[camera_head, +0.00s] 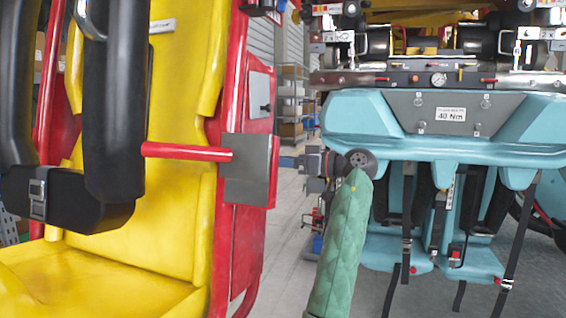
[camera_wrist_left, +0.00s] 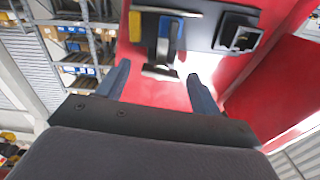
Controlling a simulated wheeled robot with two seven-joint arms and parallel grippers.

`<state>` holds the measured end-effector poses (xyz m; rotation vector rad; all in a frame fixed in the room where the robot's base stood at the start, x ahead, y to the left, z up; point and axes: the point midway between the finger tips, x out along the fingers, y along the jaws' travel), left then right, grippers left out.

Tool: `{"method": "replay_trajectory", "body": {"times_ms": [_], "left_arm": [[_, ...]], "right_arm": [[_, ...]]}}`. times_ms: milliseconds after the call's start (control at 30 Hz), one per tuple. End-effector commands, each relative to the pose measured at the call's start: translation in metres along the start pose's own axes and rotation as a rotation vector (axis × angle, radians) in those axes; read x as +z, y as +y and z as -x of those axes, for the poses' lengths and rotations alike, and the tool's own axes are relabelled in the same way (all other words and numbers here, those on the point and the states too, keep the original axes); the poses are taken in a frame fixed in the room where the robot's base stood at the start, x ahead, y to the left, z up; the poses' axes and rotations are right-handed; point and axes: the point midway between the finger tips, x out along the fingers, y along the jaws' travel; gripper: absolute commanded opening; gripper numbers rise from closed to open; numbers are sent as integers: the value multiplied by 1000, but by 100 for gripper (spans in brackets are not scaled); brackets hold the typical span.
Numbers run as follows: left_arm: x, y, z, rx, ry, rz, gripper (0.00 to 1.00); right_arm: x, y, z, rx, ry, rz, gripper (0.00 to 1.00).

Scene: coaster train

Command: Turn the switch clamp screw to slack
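In the left wrist view my left gripper (camera_wrist_left: 158,70) is open, with its two blue-grey fingers spread and nothing between them. Ahead of the fingers is a red panel (camera_wrist_left: 150,92) carrying a dark plate with a blue lever-like part (camera_wrist_left: 168,35), a yellow block (camera_wrist_left: 135,26) and a black square socket-like part (camera_wrist_left: 239,38). The fingertips appear apart from these parts. I cannot tell which part, if any, is the switch clamp screw.
In the head view a yellow seat (camera_head: 180,120) with a red frame and black restraint (camera_head: 112,120) fills the left. A teal seat unit (camera_head: 460,145) with hanging straps stands right. A green quilted sleeve (camera_head: 341,245) rises at centre. Floor shows between the seats.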

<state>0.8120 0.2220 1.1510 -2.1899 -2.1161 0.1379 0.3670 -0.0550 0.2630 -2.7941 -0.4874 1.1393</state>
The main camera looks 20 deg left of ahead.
Motion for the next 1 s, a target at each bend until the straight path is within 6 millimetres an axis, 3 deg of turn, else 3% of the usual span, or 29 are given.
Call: {"method": "replay_trajectory", "body": {"times_ms": [367, 800, 1000], "left_arm": [[0, 0, 8, 1, 0, 0, 65], [0, 0, 69, 1, 0, 0, 65], [0, 0, 79, 0, 0, 0, 65]], "right_arm": [[-4, 0, 0, 0, 8, 1, 48], [-20, -1, 0, -1, 54, 6, 48], [-23, -1, 1, -1, 61, 7, 48]]}}
